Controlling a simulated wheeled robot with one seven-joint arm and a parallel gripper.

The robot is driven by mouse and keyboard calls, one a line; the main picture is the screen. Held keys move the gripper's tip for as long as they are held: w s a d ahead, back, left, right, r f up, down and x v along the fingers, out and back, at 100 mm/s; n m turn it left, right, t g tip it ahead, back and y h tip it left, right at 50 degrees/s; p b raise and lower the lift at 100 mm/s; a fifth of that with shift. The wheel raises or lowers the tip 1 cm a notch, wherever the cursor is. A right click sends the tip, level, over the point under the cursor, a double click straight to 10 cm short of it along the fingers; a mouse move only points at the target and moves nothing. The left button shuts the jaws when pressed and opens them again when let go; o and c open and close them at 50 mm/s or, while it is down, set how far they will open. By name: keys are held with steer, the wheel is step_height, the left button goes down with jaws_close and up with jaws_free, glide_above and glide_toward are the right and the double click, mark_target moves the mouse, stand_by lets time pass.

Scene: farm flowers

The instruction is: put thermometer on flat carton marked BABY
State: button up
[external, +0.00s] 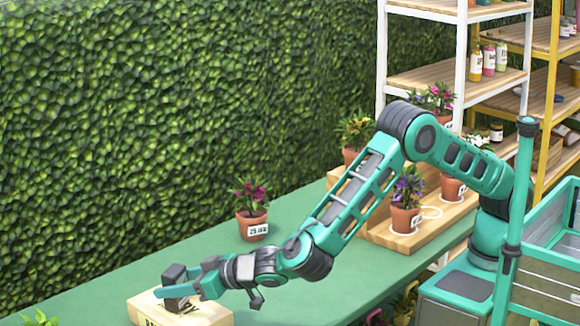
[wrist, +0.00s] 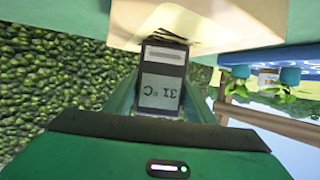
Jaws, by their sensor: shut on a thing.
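The thermometer (wrist: 161,85) is a small dark slab with a grey display reading 31 °C, upside down in the wrist view. My gripper (wrist: 163,95) is shut on it, with a green finger on either side. The flat pale carton (wrist: 222,22) lies just beyond the thermometer's far end. In the external view my gripper (external: 182,288) is low over the carton (external: 208,317), at the bottom edge of the picture. Dark lettering on the carton is mostly cut off or covered. I cannot tell whether the thermometer touches the carton.
A potted magenta flower (external: 252,222) with a price tag stands on the green table (external: 210,245) behind my arm. More potted flowers stand on a wooden step stand (external: 405,240) at right. Shelves with bottles are behind. A leafy hedge backs the table.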

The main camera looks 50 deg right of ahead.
steer(key=shift+f, duration=0.1)
steer(key=o, duration=1.1)
steer(key=v, duration=1.2)
